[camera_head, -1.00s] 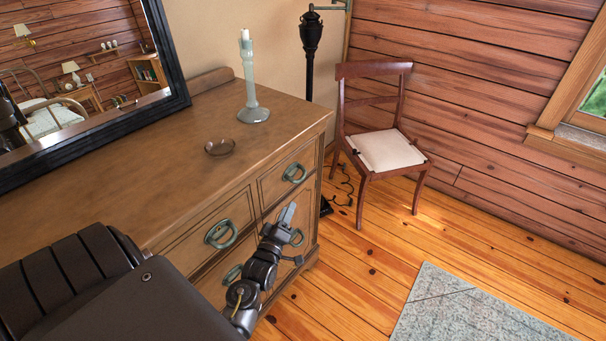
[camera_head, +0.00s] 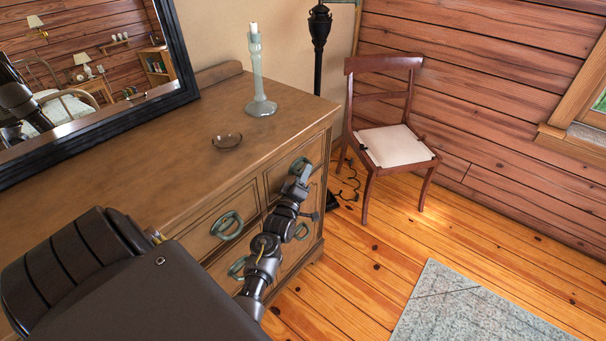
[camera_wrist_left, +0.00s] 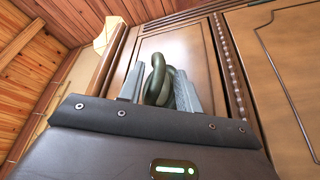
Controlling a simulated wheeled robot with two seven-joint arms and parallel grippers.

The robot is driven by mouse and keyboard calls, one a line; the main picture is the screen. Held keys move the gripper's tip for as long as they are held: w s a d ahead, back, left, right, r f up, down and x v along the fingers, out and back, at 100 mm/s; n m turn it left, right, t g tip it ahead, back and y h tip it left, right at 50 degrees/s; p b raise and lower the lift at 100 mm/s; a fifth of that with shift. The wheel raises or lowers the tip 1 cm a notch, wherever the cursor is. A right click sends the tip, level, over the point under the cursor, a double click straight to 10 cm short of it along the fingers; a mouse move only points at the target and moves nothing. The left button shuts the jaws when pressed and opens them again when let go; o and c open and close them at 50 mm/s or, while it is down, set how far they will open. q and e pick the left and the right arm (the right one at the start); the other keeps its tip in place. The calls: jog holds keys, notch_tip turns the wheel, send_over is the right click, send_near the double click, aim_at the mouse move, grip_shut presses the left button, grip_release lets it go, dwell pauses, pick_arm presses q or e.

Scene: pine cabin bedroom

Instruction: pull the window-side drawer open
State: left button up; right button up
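The dresser (camera_head: 120,150) has two top drawers side by side. The window-side drawer (camera_head: 275,181) is the right one, at the dresser's right end, and its front looks flush with the dresser. My left gripper (camera_head: 299,172) is at this drawer's green ring handle, largely covering it in the head view. In the left wrist view the handle (camera_wrist_left: 158,82) stands between the two grey fingers of the left gripper (camera_wrist_left: 160,92). The fingers are spread apart, one on each side of it; whether they touch it is unclear. My right gripper is not in view.
A candlestick (camera_head: 260,90) and a small dish (camera_head: 227,142) stand on the dresser top, near a framed mirror (camera_head: 183,60). A chair (camera_head: 395,146) is to the right, by a black lamp stand (camera_head: 319,45). Bare floor and a rug (camera_head: 470,305) lie in front.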

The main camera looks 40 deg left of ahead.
pick_arm(q)
jog(key=shift+w+a+f, duration=0.1)
jog(key=shift+w+f, duration=0.05)
jog(key=shift+f, duration=0.1)
